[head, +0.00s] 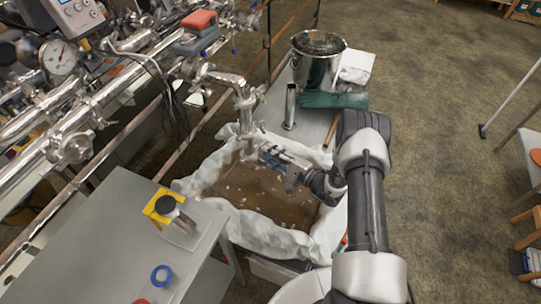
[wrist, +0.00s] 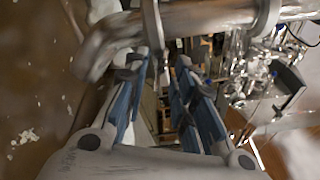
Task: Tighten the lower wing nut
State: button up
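The steel pipe (head: 244,105) drops from the pipework toward a liner-edged basin, with clamp-like rings along it. In the wrist view the pipe (wrist: 208,18) runs across the top, with a ring clamp (wrist: 153,22) near the fingertips and another ring (wrist: 268,16) to the right. My gripper (head: 262,154) is beside the pipe's lower end, above the basin.
The basin's white liner (head: 265,232) surrounds brown contents with pale flecks. A grey table (head: 105,235) is at left.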

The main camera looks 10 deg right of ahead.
grip_shut()
dwell(0.4)
jog(key=shift+m, duration=0.3)
jog(key=m+b, duration=0.2)
jog(key=m, duration=0.9)
jog(key=shift+f+m+b, duration=0.1)
jog(key=shift+m+b, duration=0.2)
dwell(0.4)
grip_release()
